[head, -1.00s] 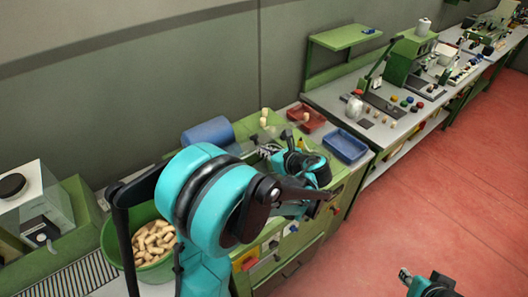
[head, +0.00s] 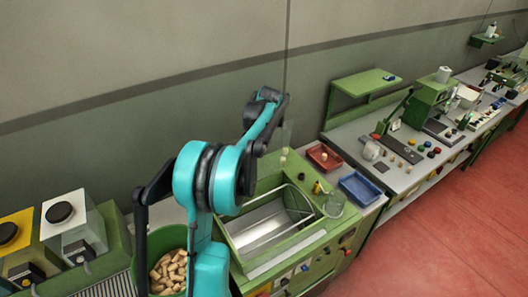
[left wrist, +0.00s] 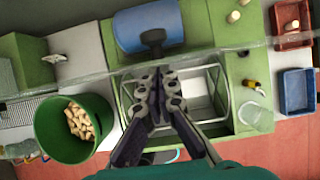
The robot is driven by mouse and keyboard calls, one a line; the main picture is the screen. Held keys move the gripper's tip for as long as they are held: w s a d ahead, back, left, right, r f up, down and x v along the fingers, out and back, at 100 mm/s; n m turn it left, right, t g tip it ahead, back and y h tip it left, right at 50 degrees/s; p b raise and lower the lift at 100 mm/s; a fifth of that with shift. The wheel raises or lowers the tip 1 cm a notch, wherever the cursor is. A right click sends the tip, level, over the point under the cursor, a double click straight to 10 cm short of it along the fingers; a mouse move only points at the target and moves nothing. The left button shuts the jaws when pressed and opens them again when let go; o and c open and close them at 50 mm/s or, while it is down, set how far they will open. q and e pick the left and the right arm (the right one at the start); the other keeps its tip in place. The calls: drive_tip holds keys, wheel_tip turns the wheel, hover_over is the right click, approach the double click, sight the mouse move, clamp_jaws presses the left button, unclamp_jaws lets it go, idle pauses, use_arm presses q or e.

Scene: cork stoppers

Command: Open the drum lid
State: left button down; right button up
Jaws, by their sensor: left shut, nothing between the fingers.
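The drum's opening is uncovered in the head view, with a bare metal interior (head: 265,222) inside a green housing (head: 232,258). It also shows in the left wrist view as a pale rectangular opening (left wrist: 198,88). A clear, thin strip (left wrist: 85,82) crosses the left wrist view behind my fingers; it looks like the edge of the raised transparent lid. My left gripper (left wrist: 160,75) is shut and empty in front of that strip; I cannot tell whether it touches. In the head view my left arm is raised, and its fingers are hard to make out. My right gripper is out of view.
A green bucket of corks (left wrist: 88,152) stands left of the machine. A blue cylinder (left wrist: 147,26) lies behind the opening. A red tray (head: 324,157), a blue tray (head: 360,188) and a clear cup (head: 334,206) are at the right. The wall is close behind.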

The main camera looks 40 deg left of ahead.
use_arm(q)
drive_tip(key=w+a, duration=0.2)
drive_tip(key=a, duration=0.4)
drive_tip(key=shift+w+a+r+p, duration=0.3)
drive_tip(key=shift+w+a+r, duration=0.05)
